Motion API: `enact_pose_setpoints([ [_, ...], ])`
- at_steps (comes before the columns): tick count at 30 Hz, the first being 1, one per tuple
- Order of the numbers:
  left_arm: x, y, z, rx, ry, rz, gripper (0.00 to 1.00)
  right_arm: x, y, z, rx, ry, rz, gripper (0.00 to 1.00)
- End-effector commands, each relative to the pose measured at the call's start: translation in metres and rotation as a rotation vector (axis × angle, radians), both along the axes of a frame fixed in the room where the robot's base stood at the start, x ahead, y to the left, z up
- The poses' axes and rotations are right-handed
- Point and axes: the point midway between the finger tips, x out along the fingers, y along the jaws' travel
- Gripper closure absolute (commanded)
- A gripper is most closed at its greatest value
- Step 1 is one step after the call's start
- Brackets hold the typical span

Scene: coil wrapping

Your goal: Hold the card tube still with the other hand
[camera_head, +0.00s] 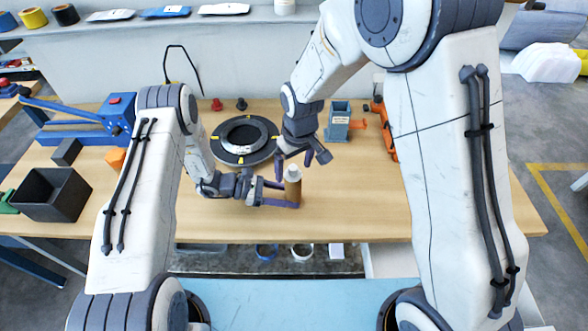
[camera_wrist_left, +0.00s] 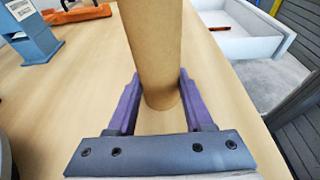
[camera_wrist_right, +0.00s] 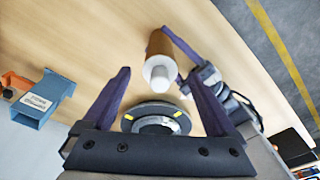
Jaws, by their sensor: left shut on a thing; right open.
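The brown card tube (camera_head: 293,190) stands upright near the front edge of the wooden table, with a narrower white piece (camera_head: 293,172) at its top. My left gripper (camera_head: 286,195) is shut on the tube low down; in the left wrist view its purple fingers lie on either side of the tube (camera_wrist_left: 157,50). My right gripper (camera_head: 301,158) is open and empty, above the tube's top. In the right wrist view, the tube (camera_wrist_right: 160,45) and its white top piece (camera_wrist_right: 160,75) lie beyond the open fingers, apart from them.
A black round turntable-like ring (camera_head: 243,140) with yellow marks sits behind the tube. A blue-grey holder (camera_head: 338,121) and orange tools stand behind right. A dark open bin (camera_head: 52,195) and a blue machine (camera_head: 95,121) are at the left. The table right of the tube is clear.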

Motion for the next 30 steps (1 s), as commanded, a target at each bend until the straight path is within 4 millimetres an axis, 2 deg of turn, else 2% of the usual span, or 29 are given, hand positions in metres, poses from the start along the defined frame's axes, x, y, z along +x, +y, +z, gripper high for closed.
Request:
enact_pose_setpoints([
  [6, 0.000, 0.000, 0.000, 0.000, 0.000, 0.000, 0.80, -0.004, -0.003, 0.049, 0.003, -0.006, -0.001, 0.08],
  [13, 0.000, 0.000, 0.000, -0.001, 0.000, 0.000, 0.80, -0.008, -0.006, 0.088, 0.001, -0.004, -0.001, 0.08],
  [19, 0.000, 0.000, 0.000, -0.001, 0.000, 0.000, 0.80, -0.010, -0.007, 0.102, 0.001, -0.001, -0.001, 0.08],
  [30, 0.000, 0.000, 0.000, -0.001, 0.000, 0.000, 0.80, -0.011, -0.007, 0.102, 0.000, 0.000, -0.001, 0.08],
])
